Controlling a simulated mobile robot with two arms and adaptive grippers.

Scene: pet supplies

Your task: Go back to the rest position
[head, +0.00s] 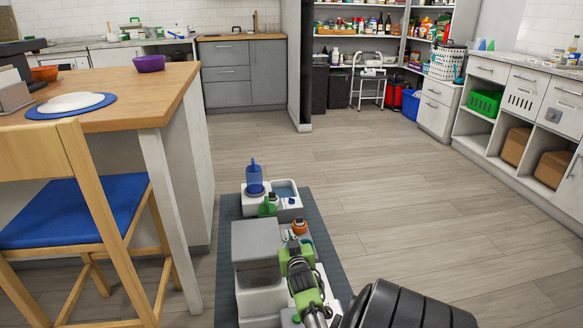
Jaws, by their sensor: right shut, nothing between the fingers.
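My right gripper (296,247) is low in the centre of the head view, a green and dark tool pointing away from me. It is shut and empty, above the pet supplies on a grey-blue mat (334,262). A small orange object (299,227) shows just beyond its fingertips; I cannot tell whether they touch. My left gripper is not in view.
On the mat stand a grey-topped box (256,240), a white pet station with a blue bottle (255,178), and a green item (267,207). A wooden table (140,105) and chair (75,205) are left. Open floor (430,215) lies right.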

